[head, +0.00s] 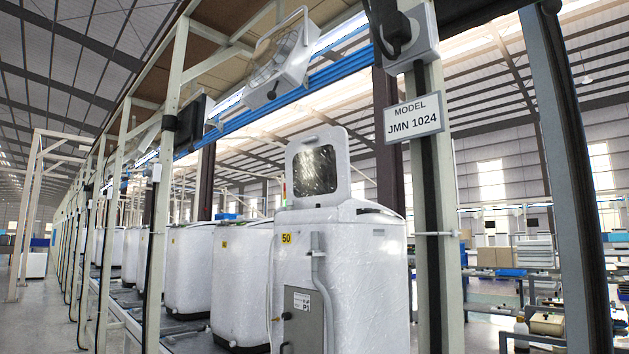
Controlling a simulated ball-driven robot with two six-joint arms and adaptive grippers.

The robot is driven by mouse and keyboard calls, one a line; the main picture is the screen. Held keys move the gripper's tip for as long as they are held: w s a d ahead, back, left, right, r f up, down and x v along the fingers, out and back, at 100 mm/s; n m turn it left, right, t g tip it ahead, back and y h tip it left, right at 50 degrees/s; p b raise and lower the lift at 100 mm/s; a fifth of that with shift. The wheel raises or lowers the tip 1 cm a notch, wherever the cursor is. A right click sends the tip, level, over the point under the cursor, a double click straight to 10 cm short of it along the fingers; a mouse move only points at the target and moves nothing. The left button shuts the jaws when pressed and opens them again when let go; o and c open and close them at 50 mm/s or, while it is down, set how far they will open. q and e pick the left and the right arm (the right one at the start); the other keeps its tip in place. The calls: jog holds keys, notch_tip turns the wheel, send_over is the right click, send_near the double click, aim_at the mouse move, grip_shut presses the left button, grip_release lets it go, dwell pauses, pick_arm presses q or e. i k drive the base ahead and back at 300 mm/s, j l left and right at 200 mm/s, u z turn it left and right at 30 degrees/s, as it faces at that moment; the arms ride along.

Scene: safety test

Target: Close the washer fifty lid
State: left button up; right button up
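The washer fifty (355,262) is a white, plastic-wrapped machine with a yellow "50" label (286,239) at its upper left. Its lid (318,168) stands open, raised upright above the top, with a see-through window in it. A grey box with a pipe (308,310) is at the front of the washer and hides part of its lower front. Neither of my grippers is in the head view.
A frame post (436,250) with a "MODEL JMN 1024" sign (412,118) stands just right of the washer. A dark post (572,180) is farther right. More white washers (189,268) line up to the left. A fan (277,68) hangs above. Shelves with boxes (500,257) stand at right.

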aim_at(317, 165)
jog(key=j+z, duration=0.1)
jog(key=z, duration=0.4)
jog(key=i+j+z, duration=0.15)
jog(key=j+z, duration=0.2)
jog(key=i+j+z, duration=0.1)
jog(key=j+z, duration=0.65)
jog(key=i+l, duration=0.05)
jog(key=l, duration=0.05)
